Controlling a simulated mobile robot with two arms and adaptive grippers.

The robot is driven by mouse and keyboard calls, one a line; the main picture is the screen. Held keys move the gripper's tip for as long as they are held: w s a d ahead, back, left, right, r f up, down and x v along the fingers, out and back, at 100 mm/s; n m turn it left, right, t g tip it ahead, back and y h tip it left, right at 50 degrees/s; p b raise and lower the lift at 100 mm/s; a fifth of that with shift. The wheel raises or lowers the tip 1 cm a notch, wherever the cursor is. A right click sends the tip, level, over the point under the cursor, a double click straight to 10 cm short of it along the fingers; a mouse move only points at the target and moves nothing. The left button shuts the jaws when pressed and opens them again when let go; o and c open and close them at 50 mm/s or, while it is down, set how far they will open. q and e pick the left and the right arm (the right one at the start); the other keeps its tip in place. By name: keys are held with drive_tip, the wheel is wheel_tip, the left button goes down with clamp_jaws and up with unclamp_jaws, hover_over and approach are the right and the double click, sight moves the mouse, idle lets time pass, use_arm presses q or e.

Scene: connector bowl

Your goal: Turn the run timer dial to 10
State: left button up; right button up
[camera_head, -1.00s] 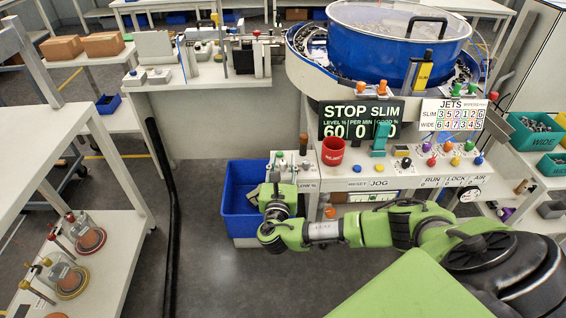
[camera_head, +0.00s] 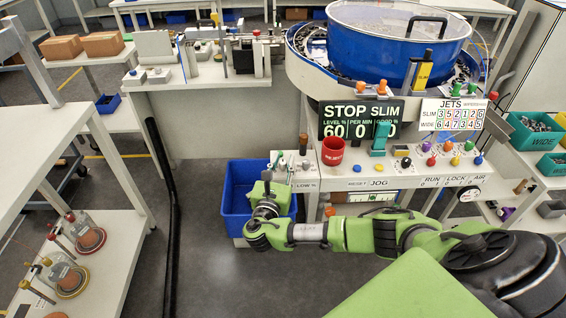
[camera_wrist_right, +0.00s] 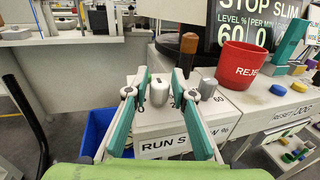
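The run timer dial is most likely the silver-grey knob (camera_wrist_right: 158,90) above the "RUN S" label on the small white box (camera_wrist_right: 165,130) in the right wrist view. My right gripper (camera_wrist_right: 160,77) is open, its two teal fingers on either side of this knob in the picture. I cannot tell whether they touch it or how far down they reach. The dial's scale and setting are not readable. In the head view my right gripper (camera_head: 279,167) is small, at the box's left end. My left gripper is not in view.
A second grey knob (camera_wrist_right: 207,84) near "60" and a dark brown-topped post (camera_wrist_right: 187,55) stand close to the right finger. A red reject cup (camera_head: 333,151) is further right. A blue bin (camera_head: 235,185) is below and left. The big blue bowl (camera_head: 395,45) is behind.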

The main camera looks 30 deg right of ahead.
idle(0.3)
drive_tip(key=v, duration=1.2)
